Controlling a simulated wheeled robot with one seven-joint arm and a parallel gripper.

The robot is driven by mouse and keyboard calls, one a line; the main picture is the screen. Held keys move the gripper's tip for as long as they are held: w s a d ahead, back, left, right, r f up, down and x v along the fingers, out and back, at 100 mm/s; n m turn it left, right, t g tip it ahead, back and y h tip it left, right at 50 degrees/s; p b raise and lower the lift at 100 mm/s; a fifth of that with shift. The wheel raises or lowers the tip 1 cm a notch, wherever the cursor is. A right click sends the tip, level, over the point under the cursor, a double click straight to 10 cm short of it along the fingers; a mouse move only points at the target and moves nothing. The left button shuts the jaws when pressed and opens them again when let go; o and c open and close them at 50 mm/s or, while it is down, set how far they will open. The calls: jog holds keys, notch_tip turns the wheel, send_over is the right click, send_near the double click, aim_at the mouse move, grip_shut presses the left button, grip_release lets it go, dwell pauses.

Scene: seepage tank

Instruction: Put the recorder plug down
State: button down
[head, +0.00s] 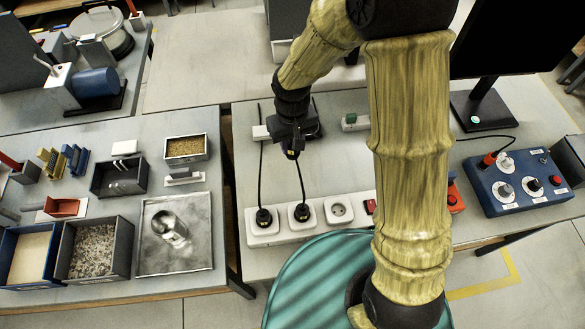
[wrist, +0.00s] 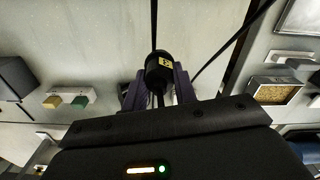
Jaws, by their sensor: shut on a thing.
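My gripper (head: 292,146) hangs over the grey bench behind the white power strip (head: 320,216). It is shut on a black plug with a yellow label (wrist: 158,68), which I take to be the recorder plug. In the wrist view the plug sits between the dark fingers, with cable running by it. In the head view the plug shows only as a small dark piece with a yellow mark. I cannot tell whether it touches the bench.
The strip holds two black plugs (head: 263,217) (head: 301,212), an open socket (head: 339,210) and a red switch (head: 370,206). A white block with a green part (head: 350,119) lies right of my gripper. The blue control box (head: 520,183) stands farther right. Trays fill the left bench.

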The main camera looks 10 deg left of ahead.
aim_at(292, 155)
notch_tip(292, 155, down, 5)
jog(key=shift+f, duration=0.1)
dwell(0.3)
notch_tip(292, 155, down, 4)
jog(key=shift+r+p, duration=0.1)
jog(key=shift+p, duration=0.45)
jog(key=shift+f, duration=0.2)
jog(key=shift+f+b, duration=0.35)
jog(key=c, duration=1.1)
grip_release()
jog(key=shift+r, duration=0.1)
